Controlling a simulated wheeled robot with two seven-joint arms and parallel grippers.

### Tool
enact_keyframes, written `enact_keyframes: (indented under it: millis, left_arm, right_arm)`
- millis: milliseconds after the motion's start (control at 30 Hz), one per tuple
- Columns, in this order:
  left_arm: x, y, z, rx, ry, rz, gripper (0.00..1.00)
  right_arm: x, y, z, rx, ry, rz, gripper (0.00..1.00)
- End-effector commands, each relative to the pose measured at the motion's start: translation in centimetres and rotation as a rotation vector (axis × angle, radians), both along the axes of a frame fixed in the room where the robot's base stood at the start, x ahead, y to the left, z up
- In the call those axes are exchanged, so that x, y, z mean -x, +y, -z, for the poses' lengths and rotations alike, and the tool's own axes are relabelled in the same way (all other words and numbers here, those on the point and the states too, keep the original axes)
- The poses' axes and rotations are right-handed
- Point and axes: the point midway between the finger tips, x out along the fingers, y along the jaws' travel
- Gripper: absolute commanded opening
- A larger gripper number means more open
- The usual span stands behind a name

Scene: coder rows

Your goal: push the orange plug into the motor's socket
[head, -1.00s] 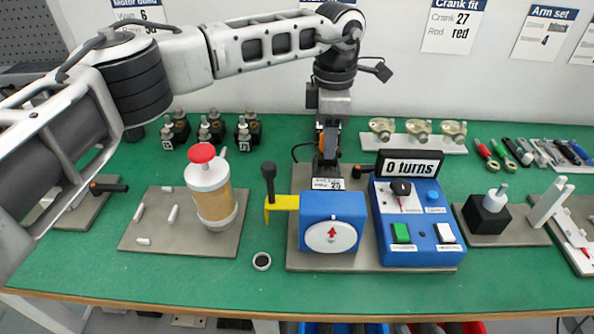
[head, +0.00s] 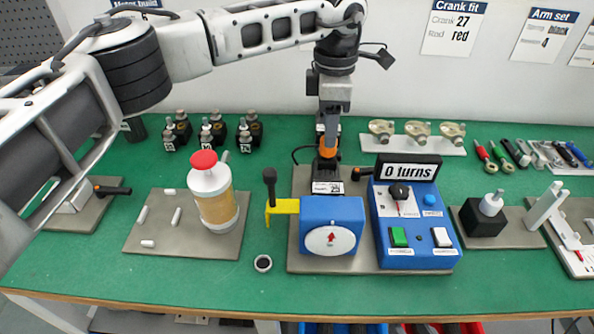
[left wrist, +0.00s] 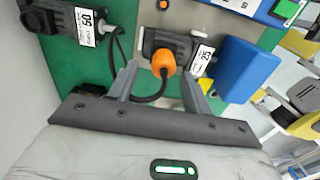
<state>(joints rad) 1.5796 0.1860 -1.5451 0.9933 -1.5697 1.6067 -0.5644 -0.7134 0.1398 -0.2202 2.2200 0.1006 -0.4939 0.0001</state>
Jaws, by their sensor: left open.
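The orange plug (head: 327,151) stands at the dark motor (head: 327,169) behind the blue box, with its black cable looping to the left. In the left wrist view the plug (left wrist: 163,62) points at the motor (left wrist: 178,42), beside a label reading 25. The plug's front end is hidden, so I cannot tell how deep it sits in the socket. My left gripper (head: 329,122) is above the plug. In the left wrist view its fingers (left wrist: 160,88) are apart, one on each side of the plug, with a gap. My right gripper is not in view.
A blue crank box (head: 332,212) with a yellow arm and a blue control panel (head: 418,259) share the front of the plate. A dark unit labelled 50 (left wrist: 55,20) shows in the wrist view. A red-capped jar (head: 213,195) stands left. Green table (head: 350,284) is clear in front.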

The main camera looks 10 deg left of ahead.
Motion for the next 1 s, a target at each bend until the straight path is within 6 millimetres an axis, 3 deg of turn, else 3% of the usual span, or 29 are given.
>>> enact_keyframes:
  millis: [33,200,433,533,867,1000]
  left_arm:
    - [0.0,-0.1,-0.8,0.000,0.000,0.002,0.49]
    - [0.0,-0.1,-1.6,0.000,0.001,0.002,0.49]
    - [0.0,0.0,-1.6,0.000,0.001,0.000,0.49]
    - [0.0,0.1,-1.6,0.000,0.001,0.000,0.74]
    - [0.0,0.0,-1.6,0.000,0.001,0.000,0.75]
    - [0.0,0.0,-1.6,0.000,0.001,0.000,0.75]
  right_arm:
    - [-0.9,0.0,-2.5,-0.022,-0.057,0.011,0.36]
    - [-1.0,-0.1,-3.1,-0.022,-0.056,0.012,0.36]
    - [-1.0,0.0,-3.1,-0.023,-0.056,0.013,0.36]
    - [-1.0,0.0,-3.1,-0.022,-0.056,0.013,0.36]
    - [-1.0,-0.1,-2.9,-0.019,-0.052,0.014,0.36]
    - [-1.0,-0.3,-1.5,0.000,-0.033,0.014,0.36]
